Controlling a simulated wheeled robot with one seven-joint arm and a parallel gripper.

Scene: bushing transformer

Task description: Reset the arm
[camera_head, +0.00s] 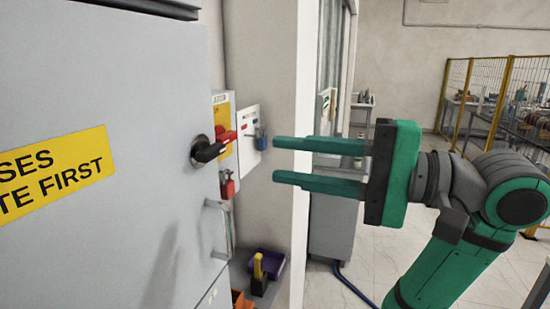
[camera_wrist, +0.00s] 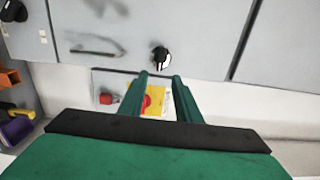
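My gripper (camera_head: 276,160) is open, with two parallel green fingers pointing left and nothing between them in the head view. It is in the air to the right of the grey cabinet. In the wrist view my gripper (camera_wrist: 162,76) has its fingers apart, over a yellow panel (camera_wrist: 157,101) with a red part. My arm (camera_head: 450,245) reaches in from the lower right.
The grey cabinet (camera_head: 95,230) carries a black rotary handle (camera_head: 208,149) and a metal door handle (camera_head: 217,230). A red padlock (camera_head: 227,186) and a blue padlock (camera_head: 261,140) hang by the wall boards. A purple bin (camera_head: 268,262) is below. Yellow fencing (camera_head: 507,85) stands at right.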

